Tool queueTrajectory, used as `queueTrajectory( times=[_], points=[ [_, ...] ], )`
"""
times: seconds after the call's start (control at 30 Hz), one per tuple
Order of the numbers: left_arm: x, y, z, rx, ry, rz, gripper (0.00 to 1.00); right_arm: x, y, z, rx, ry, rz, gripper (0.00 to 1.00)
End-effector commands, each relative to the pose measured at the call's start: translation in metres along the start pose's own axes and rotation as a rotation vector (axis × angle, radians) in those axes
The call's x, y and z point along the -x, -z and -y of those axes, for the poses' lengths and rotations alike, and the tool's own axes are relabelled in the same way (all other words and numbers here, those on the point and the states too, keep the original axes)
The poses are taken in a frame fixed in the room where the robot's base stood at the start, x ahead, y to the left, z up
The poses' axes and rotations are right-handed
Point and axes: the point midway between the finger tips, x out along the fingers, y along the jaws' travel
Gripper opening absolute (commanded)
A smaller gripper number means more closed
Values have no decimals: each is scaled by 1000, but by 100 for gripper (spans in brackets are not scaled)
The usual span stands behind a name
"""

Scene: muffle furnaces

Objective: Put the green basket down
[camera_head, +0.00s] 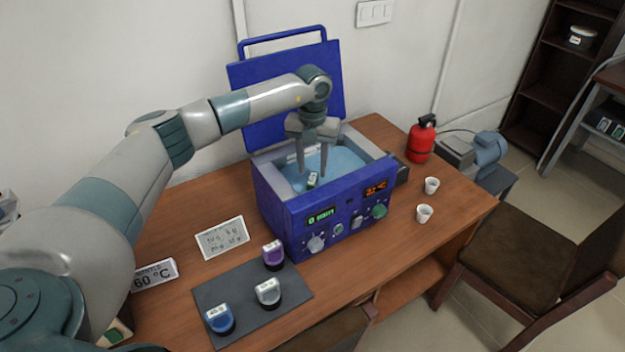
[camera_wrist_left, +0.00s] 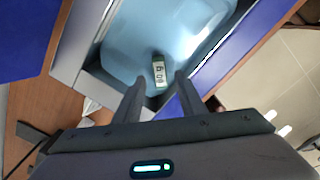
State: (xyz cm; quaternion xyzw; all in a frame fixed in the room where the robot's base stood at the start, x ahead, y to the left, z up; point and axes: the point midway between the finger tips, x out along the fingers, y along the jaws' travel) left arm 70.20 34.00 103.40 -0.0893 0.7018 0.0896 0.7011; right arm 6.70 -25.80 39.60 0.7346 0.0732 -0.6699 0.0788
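A small dark green thing with a white label, likely the green basket (camera_head: 312,180), sits in the pale blue water of the blue bath (camera_head: 330,222). In the left wrist view the basket's label (camera_wrist_left: 159,72) shows just beyond and between the fingertips. My left gripper (camera_head: 313,172) points down into the bath. Its two fingers (camera_wrist_left: 159,82) stand apart, with a gap visible on both sides of the label, so it looks open. The lower part of the basket is hidden by the water and the bath's front wall. My right gripper is not in view.
Purple (camera_head: 273,254), grey (camera_head: 268,292) and blue (camera_head: 220,319) labelled items stand on a dark mat (camera_head: 297,289). A white card (camera_head: 222,238) and a 60 °C sign (camera_head: 155,275) lie nearby. The bath's lid (camera_head: 255,75) is raised. Two white cups (camera_head: 424,214) stand right.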

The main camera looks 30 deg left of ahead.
Motion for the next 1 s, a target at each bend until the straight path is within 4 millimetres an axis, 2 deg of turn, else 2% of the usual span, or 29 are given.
queueTrajectory(
  times=[0.03,0.1,0.3,0.43,0.6,1.0],
  points=[
    [6,-2,0,-1,2,6,37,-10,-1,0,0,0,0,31],
    [19,-1,0,0,2,5,37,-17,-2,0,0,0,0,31],
    [52,-1,1,0,1,3,37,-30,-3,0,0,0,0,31],
    [64,0,0,0,0,2,37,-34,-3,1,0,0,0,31],
    [71,0,0,0,1,1,37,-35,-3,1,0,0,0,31],
    [71,0,0,0,1,1,37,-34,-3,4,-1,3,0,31]
  ],
)
